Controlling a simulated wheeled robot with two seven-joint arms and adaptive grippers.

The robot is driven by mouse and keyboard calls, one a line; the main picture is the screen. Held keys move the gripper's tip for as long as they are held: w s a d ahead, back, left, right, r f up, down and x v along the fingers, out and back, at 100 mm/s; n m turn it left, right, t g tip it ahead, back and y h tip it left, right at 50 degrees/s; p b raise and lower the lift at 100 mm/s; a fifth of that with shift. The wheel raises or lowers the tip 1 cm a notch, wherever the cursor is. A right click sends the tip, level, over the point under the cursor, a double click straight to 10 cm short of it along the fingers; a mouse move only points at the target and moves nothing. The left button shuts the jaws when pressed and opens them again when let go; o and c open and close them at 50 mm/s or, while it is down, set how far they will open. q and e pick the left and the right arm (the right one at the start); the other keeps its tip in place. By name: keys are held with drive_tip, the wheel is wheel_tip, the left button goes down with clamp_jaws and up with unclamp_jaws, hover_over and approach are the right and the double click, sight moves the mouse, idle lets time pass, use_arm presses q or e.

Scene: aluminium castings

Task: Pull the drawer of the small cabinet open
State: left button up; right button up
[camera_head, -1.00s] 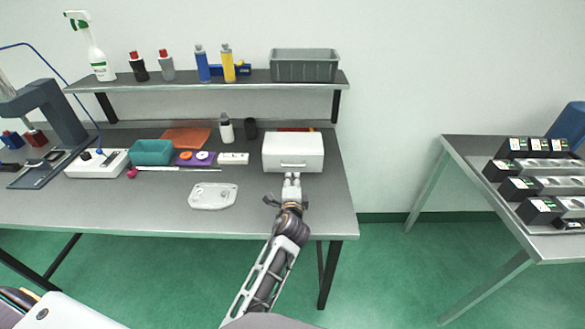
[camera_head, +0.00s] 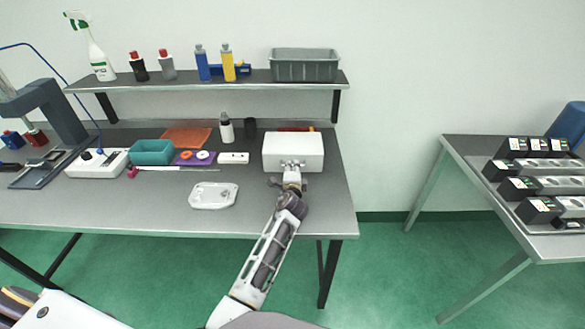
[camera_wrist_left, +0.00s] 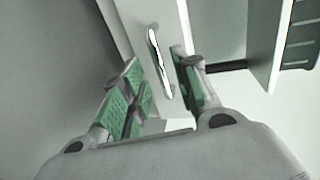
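The small white cabinet (camera_head: 292,146) stands on the grey workbench near its right end. Its drawer front (camera_wrist_left: 132,32) and metal bar handle (camera_wrist_left: 158,60) show in the left wrist view; no gap around the drawer can be made out. My left gripper (camera_head: 292,167) is at the cabinet's front and covers the handle in the head view. In the left wrist view the gripper (camera_wrist_left: 160,88) is open, with a green-padded finger on each side of the handle's line. The handle lies between and just beyond the fingertips; contact cannot be told. My right gripper is out of view.
A shelf (camera_head: 230,79) with a grey crate (camera_head: 304,66) hangs above. The bench front before the cabinet is otherwise clear.

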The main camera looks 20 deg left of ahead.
use_arm(q)
drive_tip(key=shift+x, duration=1)
clamp_jaws()
